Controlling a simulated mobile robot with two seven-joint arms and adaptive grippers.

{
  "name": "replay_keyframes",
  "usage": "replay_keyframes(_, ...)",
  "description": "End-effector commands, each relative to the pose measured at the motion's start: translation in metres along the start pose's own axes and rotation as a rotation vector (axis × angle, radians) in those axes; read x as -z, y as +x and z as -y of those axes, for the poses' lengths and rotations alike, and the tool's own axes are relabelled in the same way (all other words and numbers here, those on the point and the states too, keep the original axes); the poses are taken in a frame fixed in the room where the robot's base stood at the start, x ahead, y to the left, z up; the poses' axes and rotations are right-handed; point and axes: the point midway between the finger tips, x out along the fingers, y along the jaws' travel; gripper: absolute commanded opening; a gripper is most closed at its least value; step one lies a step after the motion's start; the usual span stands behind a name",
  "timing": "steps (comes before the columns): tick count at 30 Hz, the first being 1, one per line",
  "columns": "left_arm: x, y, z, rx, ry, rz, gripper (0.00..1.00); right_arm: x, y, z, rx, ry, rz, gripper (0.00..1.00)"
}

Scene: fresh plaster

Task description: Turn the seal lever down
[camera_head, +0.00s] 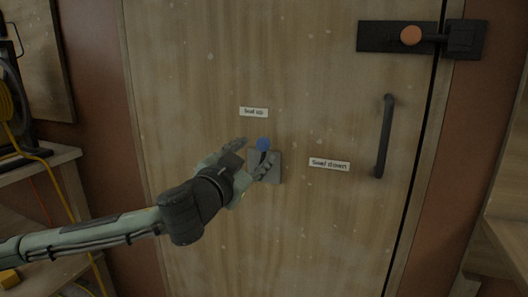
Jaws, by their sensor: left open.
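The seal lever shows a blue round knob (263,144) and a grey mounting plate (276,170) on the wooden door. A "Seal up" label (254,112) is above the knob, and a "Seal down" label (329,164) is to its right. My left gripper (256,154) is open at the lever, with its fingers on either side of the knob in the picture. I cannot tell whether they touch it. The gripper hides part of the plate and most of the lever's arm. My right gripper is not in view.
The door (200,60) has a dark vertical handle (386,137) on the right. A black latch (376,36) with an orange knob (411,35) is at the upper right. A shelf (40,165) with a yellow cable reel (10,100) stands at the left.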

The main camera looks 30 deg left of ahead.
Motion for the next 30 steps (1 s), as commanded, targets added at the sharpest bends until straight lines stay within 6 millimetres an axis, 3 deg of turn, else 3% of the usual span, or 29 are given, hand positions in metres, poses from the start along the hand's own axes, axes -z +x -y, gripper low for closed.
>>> replay_keyframes(12,-0.002,0.013,0.001,0.004,0.002,0.001,0.48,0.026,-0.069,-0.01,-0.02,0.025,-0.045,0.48)
replay_keyframes(22,0.002,0.054,0.004,0.006,-0.001,0.002,0.48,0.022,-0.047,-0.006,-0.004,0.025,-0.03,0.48)
replay_keyframes(30,0.0,0.065,0.002,0.002,0.001,0.002,0.48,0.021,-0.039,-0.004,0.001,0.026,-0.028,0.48)
